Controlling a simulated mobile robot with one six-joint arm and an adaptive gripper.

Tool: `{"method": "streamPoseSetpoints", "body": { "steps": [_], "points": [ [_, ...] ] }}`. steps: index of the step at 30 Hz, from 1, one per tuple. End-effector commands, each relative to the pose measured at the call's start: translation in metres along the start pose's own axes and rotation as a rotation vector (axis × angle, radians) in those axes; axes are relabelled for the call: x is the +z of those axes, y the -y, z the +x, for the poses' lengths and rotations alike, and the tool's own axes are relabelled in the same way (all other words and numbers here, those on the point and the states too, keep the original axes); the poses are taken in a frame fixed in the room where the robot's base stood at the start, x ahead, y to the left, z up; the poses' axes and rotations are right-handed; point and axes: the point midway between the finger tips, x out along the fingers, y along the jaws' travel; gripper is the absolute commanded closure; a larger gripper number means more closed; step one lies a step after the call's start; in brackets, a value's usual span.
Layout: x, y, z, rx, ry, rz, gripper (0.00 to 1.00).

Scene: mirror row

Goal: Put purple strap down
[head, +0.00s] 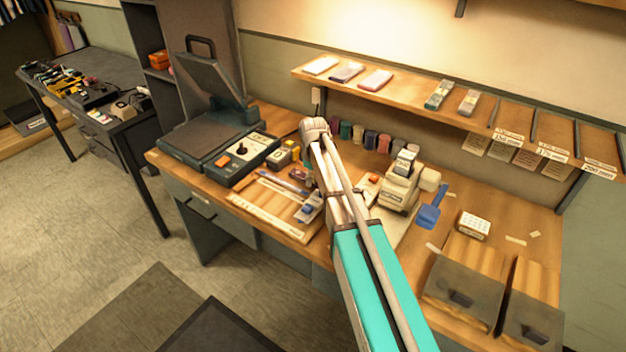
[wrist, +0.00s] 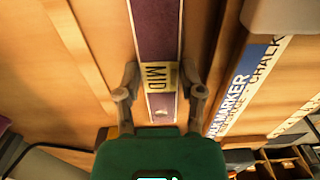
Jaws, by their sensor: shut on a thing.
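In the wrist view, the purple strap (wrist: 156,32) runs lengthwise away from my gripper, with a pale band marked MID across it. My gripper (wrist: 160,82) is shut on the strap, one finger at each edge beside the MID band. A short purple end with a light round spot shows on the near side of the band. Wood lies behind the strap; I cannot tell whether the strap touches it. In the head view my arm reaches over the workbench (head: 270,115), and the strap and fingertips cannot be made out.
A dark press with a raised lid (head: 207,85) stands at the bench's left. A cream machine (head: 402,182) and a blue scoop (head: 431,208) are right of my arm. A wall shelf (head: 420,105) hangs behind. A MARKER and CHALK label strip (wrist: 245,85) lies right of the strap.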

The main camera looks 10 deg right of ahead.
Motion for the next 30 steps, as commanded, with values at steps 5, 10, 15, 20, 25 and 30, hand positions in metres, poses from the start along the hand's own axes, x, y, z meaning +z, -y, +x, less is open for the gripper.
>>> {"method": "streamPoseSetpoints", "body": {
  "steps": [5, 10, 15, 20, 25, 30],
  "points": [
    [0.0, -0.0001, 0.0026, 0.0, 0.0, 0.0, 1.0],
    [0.0, 0.0, 0.0028, 0.0, 0.0, 0.0, 0.31],
    [0.0, 0.0, 0.0028, 0.0, 0.0, 0.0, 0.15],
    [0.0, 0.0, 0.0028, 0.0, 0.0, 0.0, 0.15],
    [0.0, 0.0, 0.0024, 0.0, 0.0, 0.0, 0.15],
    [0.0, 0.0, -0.0014, 0.0, 0.0, 0.0, 0.15]
  ]
}}
